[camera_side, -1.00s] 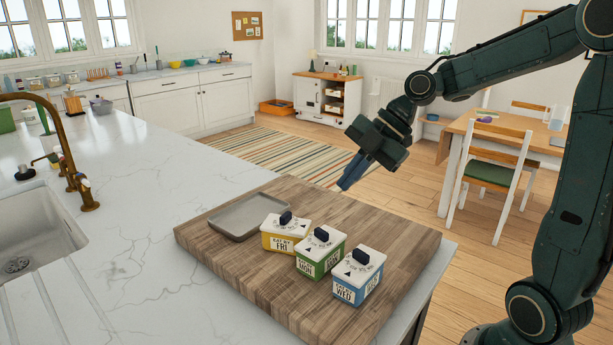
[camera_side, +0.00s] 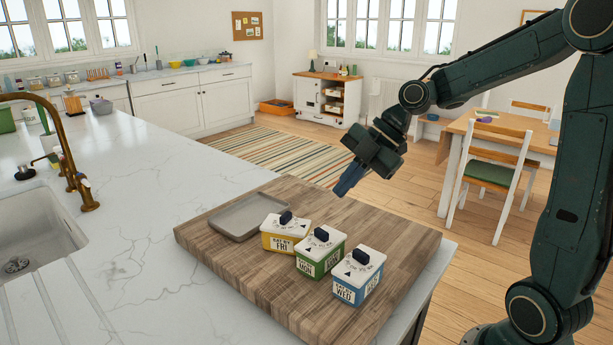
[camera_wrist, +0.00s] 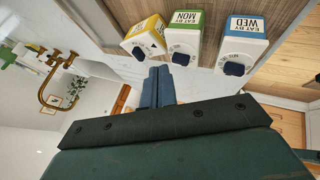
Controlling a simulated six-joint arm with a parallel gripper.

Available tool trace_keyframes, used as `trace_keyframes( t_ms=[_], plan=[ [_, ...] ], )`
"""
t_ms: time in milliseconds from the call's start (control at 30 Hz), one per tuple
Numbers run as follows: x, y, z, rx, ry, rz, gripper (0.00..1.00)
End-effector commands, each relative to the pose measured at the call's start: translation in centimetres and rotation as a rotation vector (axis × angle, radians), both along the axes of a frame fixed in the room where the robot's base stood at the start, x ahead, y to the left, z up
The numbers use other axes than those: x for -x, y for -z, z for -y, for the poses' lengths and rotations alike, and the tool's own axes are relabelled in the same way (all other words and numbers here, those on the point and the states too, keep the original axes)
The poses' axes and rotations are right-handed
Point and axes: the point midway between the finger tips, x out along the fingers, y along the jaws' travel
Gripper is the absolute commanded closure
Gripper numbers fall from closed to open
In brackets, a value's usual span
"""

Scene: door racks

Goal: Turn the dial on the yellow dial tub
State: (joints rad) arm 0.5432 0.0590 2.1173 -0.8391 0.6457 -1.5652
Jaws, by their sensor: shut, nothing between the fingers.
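The yellow dial tub (camera_side: 284,237) stands on the wooden board, leftmost of three tubs. It has a white lid, a dark dial knob (camera_side: 286,218) and a label reading "EAT BY FRI".
A green tub (camera_side: 319,254) reading "MON" and a blue tub (camera_side: 357,276) reading "WED" stand close beside the yellow tub. A grey tray (camera_side: 245,217) lies at its left on the wooden board (camera_side: 235,262). A sink (camera_side: 32,235) with a brass tap is at far left.

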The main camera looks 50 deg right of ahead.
Motion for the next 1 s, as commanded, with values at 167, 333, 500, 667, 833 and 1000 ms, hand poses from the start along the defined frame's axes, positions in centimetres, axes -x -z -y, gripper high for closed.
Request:
trace_keyframes(
  t_ms=[167, 333, 500, 667, 833, 1000],
  plan=[
    [-1.0, 2.2, -1.3, -0.001, -0.004, -0.004, 1.00],
    [-2.0, 4.3, -2.5, -0.001, -0.004, -0.004, 1.00],
    [-3.3, 6.1, -3.5, 0.000, -0.002, -0.001, 1.00],
    [-5.2, 5.9, -3.8, 0.001, -0.001, 0.000, 1.00],
    [-6.3, 5.9, -4.0, 0.001, -0.001, 0.000, 1.00],
    [-6.7, 5.9, -4.1, 0.000, 0.000, -0.001, 1.00]
  ],
)
